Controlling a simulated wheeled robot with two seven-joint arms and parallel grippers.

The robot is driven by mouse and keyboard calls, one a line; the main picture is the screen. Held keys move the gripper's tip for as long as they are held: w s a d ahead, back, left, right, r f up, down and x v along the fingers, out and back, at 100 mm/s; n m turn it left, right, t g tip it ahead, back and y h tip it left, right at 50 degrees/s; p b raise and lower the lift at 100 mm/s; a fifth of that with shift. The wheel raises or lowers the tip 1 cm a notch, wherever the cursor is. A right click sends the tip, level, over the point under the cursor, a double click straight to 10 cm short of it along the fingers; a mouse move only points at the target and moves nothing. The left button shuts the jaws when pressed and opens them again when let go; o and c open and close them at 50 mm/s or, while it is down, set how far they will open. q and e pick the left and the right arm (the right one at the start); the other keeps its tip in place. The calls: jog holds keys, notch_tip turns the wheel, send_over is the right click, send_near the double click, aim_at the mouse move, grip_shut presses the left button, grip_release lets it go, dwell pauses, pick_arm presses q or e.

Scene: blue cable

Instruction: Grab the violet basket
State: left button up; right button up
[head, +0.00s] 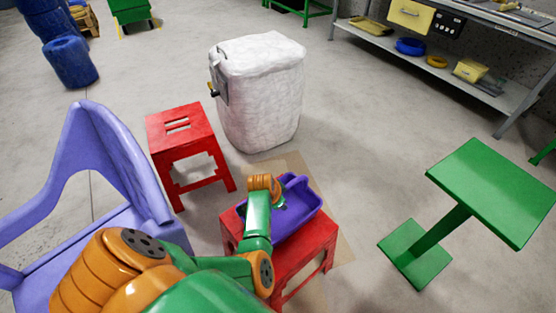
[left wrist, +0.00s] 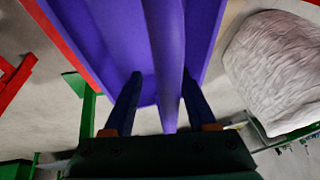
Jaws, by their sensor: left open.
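The violet basket (head: 304,206) rests on a red stool (head: 308,253) in the head view. My left gripper (head: 280,201) is at the basket, and my own arm partly covers it there. In the left wrist view the basket (left wrist: 108,40) fills the upper middle, with its violet handle bar (left wrist: 166,55) running down the centre. My left gripper's two dark fingers (left wrist: 162,98) are open, one on each side of the bar, with gaps visible. My right gripper is not in view.
A second red stool (head: 181,130) and a white wrapped block (head: 262,95) stand behind. A lilac chair (head: 95,160) is at the left, close to my arm. A green stand (head: 495,190) is at the right. The floor between the basket's stool and the stand is clear.

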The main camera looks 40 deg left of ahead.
pick_arm(q)
jog(key=shift+s+r, duration=0.1)
grip_shut()
dwell(1.2)
